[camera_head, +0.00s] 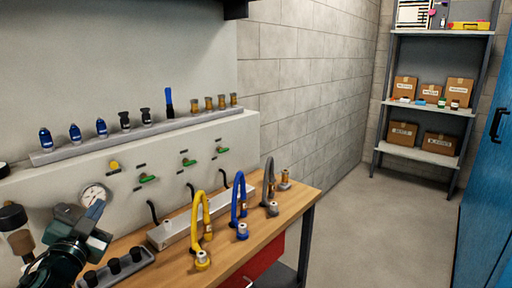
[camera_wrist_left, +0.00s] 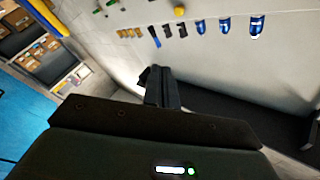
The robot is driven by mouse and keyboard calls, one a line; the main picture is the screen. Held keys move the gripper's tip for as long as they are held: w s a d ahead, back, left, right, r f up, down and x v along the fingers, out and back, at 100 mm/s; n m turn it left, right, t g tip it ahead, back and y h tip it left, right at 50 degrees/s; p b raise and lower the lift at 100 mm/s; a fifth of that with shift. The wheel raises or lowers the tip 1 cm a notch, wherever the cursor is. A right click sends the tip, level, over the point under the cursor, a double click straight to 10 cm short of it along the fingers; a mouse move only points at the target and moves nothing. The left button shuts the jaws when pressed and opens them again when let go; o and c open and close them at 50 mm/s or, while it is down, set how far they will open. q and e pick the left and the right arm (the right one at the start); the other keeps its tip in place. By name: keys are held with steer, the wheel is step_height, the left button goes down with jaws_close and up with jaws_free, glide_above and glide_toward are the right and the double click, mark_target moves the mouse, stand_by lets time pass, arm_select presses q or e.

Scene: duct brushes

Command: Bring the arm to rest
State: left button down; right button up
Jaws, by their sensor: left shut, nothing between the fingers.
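My left gripper (camera_head: 96,212) is at the lower left of the head view, in front of the wall panel and above the bench's left end. In the left wrist view its two dark fingers (camera_wrist_left: 161,88) are together with nothing between them. It appears apart from the bench and its objects. My right gripper is in neither view.
The wooden bench (camera_head: 262,228) holds a dark tray (camera_head: 140,265) close to my left arm, plus yellow (camera_head: 197,218), blue (camera_head: 240,200) and grey (camera_head: 268,180) hoses. A pressure gauge (camera_head: 94,195) sits behind the gripper. Shelving (camera_head: 425,155) stands far right; the floor (camera_head: 375,225) is clear.

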arm_select(q)
steer(key=s+d+f+n+g, duration=0.1)
steer(key=s+f+g, duration=0.1)
steer(key=f, duration=0.3)
steer(key=s+d+f+n+g+y, duration=0.1)
steer(key=s+d+f+g, duration=0.1)
steer(key=s+f, duration=0.3)
steer(key=s+d+f+n+g, duration=0.1)
steer(key=s+f+n+g, duration=0.1)
steer(key=f, duration=0.4)
steer(key=shift+s+d+f+g+y, duration=0.3)
steer(key=shift+s+d+g, duration=0.1)
steer(key=shift+s+g, duration=0.25)
steer(key=s+d+f+g+h, duration=0.1)
steer(key=s+d+f+g, duration=0.2)
steer(key=s, duration=0.4)
steer(key=s+d+f+g+h, duration=0.1)
steer(key=s+d+f+g, duration=0.2)
steer(key=s, duration=0.4)
steer(key=s+d+f+g+h, duration=0.1)
steer(key=s+d+f+g, duration=0.2)
steer(key=s, duration=0.3)
steer(key=w+d+f+t+h, duration=0.3)
steer(key=w+d+f+t, duration=0.2)
steer(key=d+f+t, duration=0.1)
steer(key=shift+f+t, duration=0.65)
steer(key=shift+f, duration=0.05)
